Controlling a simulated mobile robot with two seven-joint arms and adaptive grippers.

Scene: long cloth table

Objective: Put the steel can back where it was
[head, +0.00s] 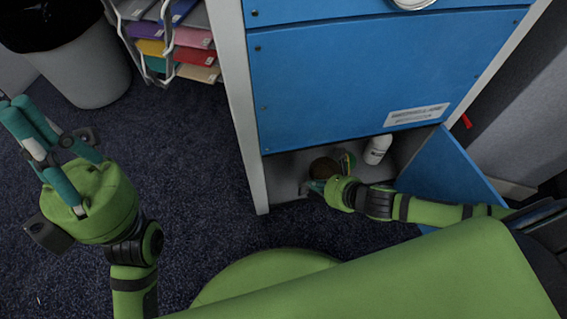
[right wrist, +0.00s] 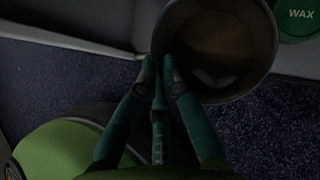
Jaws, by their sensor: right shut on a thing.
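The steel can (right wrist: 215,48) shows in the right wrist view as a wide, open, dark round vessel with a brownish inside. In the head view, its round brown mouth (head: 323,168) is inside the open lower compartment of the blue cabinet. My right gripper (head: 316,186) reaches into that compartment from the right. In the right wrist view its fingers (right wrist: 160,78) are closed together at the can's near rim. The can's underside is hidden. My left gripper (head: 30,120) is above the carpet at the far left, with nothing seen between its fingers.
A white bottle (head: 377,150) stands right of the can in the compartment. A green tin marked WAX (right wrist: 298,16) is close beside the can. The blue door (head: 450,165) hangs open on the right. A bin (head: 90,70) and paper rack (head: 165,40) stand at upper left.

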